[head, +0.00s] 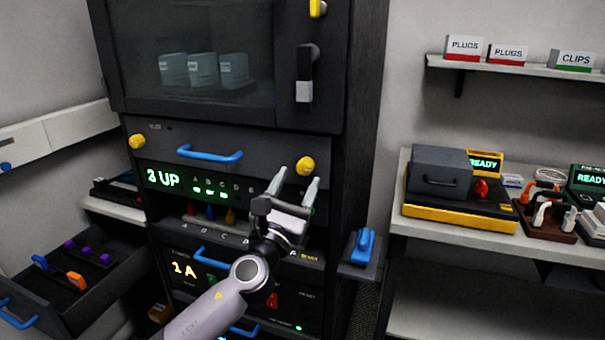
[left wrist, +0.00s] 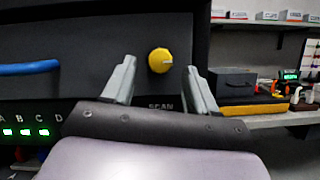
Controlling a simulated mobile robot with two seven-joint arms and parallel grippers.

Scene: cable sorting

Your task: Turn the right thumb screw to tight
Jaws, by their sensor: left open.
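The right thumb screw is a yellow knob (head: 306,166) on the right end of the dark panel with the blue handle. A matching left thumb screw (head: 137,142) is at the panel's left end. My left gripper (head: 295,186) is open, just below and in front of the right screw. In the left wrist view its fingers (left wrist: 160,78) stand either side of the knob, apart from it. My right gripper is not in view.
The panel has a blue handle (head: 210,154). An open drawer (head: 75,283) juts out at lower left. A small ledge with a blue item (head: 362,246) sticks out right of the cabinet. A side bench holds a yellow-based box (head: 455,210).

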